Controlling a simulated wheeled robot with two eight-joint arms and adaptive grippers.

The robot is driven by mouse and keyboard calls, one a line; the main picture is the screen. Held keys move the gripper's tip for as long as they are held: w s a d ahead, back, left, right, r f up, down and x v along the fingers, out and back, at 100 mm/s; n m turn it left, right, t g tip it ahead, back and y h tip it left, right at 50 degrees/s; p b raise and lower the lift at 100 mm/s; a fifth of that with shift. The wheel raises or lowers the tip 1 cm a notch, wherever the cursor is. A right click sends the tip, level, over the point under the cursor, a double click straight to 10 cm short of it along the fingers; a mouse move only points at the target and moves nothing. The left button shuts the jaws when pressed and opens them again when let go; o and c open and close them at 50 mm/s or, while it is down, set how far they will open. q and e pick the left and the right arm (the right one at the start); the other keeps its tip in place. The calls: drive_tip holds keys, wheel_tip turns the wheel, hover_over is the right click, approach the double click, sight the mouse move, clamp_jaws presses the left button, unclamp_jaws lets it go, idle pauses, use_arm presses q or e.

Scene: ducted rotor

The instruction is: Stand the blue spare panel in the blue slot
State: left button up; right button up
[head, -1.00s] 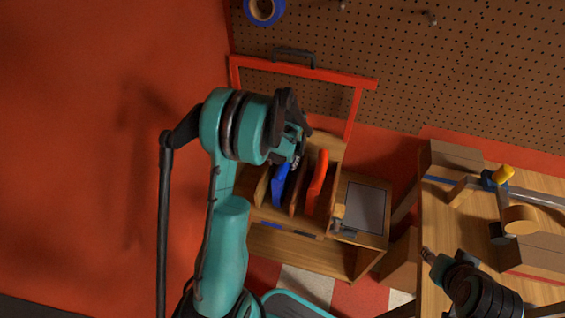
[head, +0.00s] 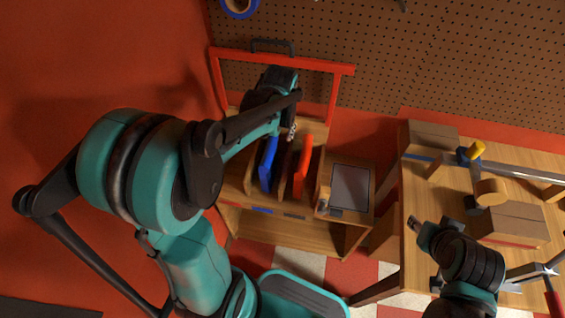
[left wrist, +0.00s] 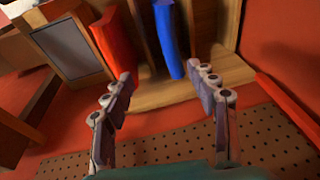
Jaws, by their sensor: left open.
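The blue panel (head: 267,163) stands on edge in the left bay of the wooden rack, between its side wall and a divider. A blue mark (head: 262,210) is on the rack's front below that bay. My left gripper (head: 291,130) is open and empty at the back of the rack. In the left wrist view, the near end of the blue panel (left wrist: 168,40) lies just beyond my open fingertips (left wrist: 158,72), apart from them. My right gripper (head: 418,226) is at the workbench's left edge; its jaws are too small to read.
A red panel (head: 302,165) stands in the bay to the right. A box with a grey top (head: 350,187) adjoins the rack. A red frame (head: 280,58) rises behind it. The workbench (head: 415,265) at right holds blocks, a clamp and tools.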

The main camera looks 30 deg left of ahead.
use_arm(q)
drive_tip(key=s+d+r+m+t+h, duration=0.1)
drive_tip(key=s+d+r+t, duration=0.1)
drive_tip(key=s, duration=0.5)
drive_tip(key=s+d+r+m+t, duration=0.1)
drive_tip(key=s+d+r+t, duration=0.2)
drive_tip(key=s+d, duration=0.4)
drive_tip(key=shift+s+d+r+h, duration=0.3)
drive_tip(key=shift+s+r+h, duration=0.1)
drive_tip(key=shift+s+r, duration=0.1)
